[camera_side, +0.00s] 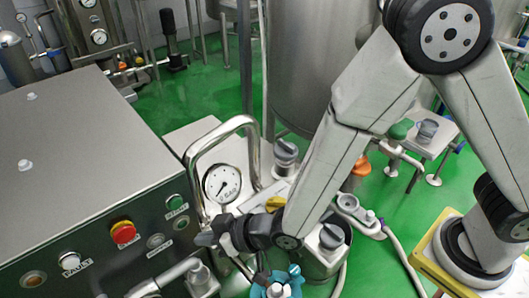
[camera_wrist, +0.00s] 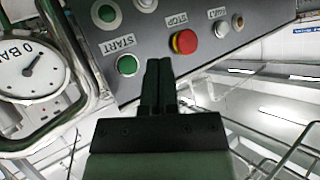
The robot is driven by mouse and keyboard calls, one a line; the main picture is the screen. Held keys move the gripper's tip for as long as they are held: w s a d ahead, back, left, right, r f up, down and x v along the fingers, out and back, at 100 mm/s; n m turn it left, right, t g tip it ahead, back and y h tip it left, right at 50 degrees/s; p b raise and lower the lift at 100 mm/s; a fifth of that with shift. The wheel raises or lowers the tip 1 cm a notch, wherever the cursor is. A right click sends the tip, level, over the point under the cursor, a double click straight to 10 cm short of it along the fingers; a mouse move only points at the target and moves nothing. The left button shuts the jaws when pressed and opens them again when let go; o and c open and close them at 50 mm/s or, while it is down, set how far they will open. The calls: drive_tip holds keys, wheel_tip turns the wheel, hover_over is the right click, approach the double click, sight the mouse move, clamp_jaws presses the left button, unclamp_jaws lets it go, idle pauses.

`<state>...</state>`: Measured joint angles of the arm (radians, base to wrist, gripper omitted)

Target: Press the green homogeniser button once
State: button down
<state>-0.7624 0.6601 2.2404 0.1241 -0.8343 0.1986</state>
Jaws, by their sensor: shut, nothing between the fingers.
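The green button (camera_side: 175,201), marked START, sits at the right end of the grey control panel. It also shows in the wrist view (camera_wrist: 127,65), just left of my fingertips. My gripper (camera_wrist: 159,62) is shut and empty, its dark fingers together and pointing at the panel. In the side view my gripper (camera_side: 205,239) is to the right of and lower than the green button, apart from it. The button is uncovered in both views.
A red stop button (camera_side: 123,232) on a yellow base sits left of the green button. A bent steel pipe (camera_side: 190,160) and a round gauge (camera_side: 222,184) stand close right of the panel. A second green round fitting (camera_wrist: 105,13) is on the panel.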

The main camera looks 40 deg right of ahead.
sight(173, 209)
drive_tip(key=w, duration=0.7)
drive_tip(key=shift+w, duration=0.4)
drive_tip(key=shift+w, duration=0.9)
idle(2.8)
drive_tip(key=shift+s, duration=0.9)
drive_tip(key=shift+s, duration=0.15)
idle(0.3)
drive_tip(key=shift+s, duration=2.35)
